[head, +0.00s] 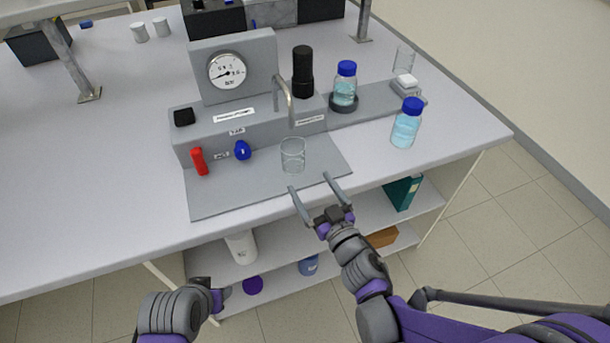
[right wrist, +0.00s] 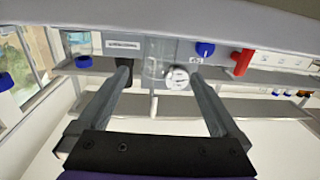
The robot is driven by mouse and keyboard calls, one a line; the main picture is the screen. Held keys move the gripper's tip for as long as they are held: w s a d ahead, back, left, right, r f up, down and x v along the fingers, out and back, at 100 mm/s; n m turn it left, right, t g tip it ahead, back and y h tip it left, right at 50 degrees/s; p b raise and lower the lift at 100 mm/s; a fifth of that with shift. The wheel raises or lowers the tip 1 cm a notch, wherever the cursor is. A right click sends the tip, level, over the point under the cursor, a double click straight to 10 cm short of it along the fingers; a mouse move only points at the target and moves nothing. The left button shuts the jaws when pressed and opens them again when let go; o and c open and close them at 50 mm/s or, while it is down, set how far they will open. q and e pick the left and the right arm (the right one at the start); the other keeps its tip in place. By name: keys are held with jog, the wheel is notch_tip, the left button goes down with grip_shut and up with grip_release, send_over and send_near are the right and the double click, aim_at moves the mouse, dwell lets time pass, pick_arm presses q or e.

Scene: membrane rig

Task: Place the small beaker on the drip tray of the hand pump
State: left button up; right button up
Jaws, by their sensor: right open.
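A clear glass beaker (head: 292,155) stands upright on the grey flat tray (head: 225,198) in front of the pump block, below the bent metal spout (head: 284,97). It also shows faintly between my fingers in the right wrist view (right wrist: 155,60). My right gripper (head: 309,182) is open and empty at the tray's front right edge, its fingers pointing toward the beaker, apart from it. My left gripper (head: 221,296) is low in front of the bench; its fingers are not clear. A second clear glass (head: 404,60) stands at the back right.
The grey block carries a gauge (head: 227,71), a black cylinder (head: 303,72), a red handle (head: 199,161) and a blue knob (head: 242,150). Blue-capped bottles stand at right, one on the grey ledge (head: 345,84) and one on the bench (head: 406,123). The bench left of the tray is clear.

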jog(key=s+d+f+m+g+h, duration=0.2)
jog(key=s+d+m+h, duration=0.15)
jog(key=d, duration=0.35)
jog(key=s+d+f+m+g+h, duration=0.2)
jog(key=s+d+g+h, duration=0.1)
jog(key=d+h, duration=0.3)
jog(key=s+f+g+y, duration=0.2)
jog(key=s+f+g, duration=0.2)
jog(key=s, duration=0.9)
jog(key=g, duration=0.2)
jog(key=shift+s+d+f+n+g+y, duration=0.15)
jog(key=shift+s+n+g+y, duration=0.15)
jog(key=shift+s+n+y, duration=0.05)
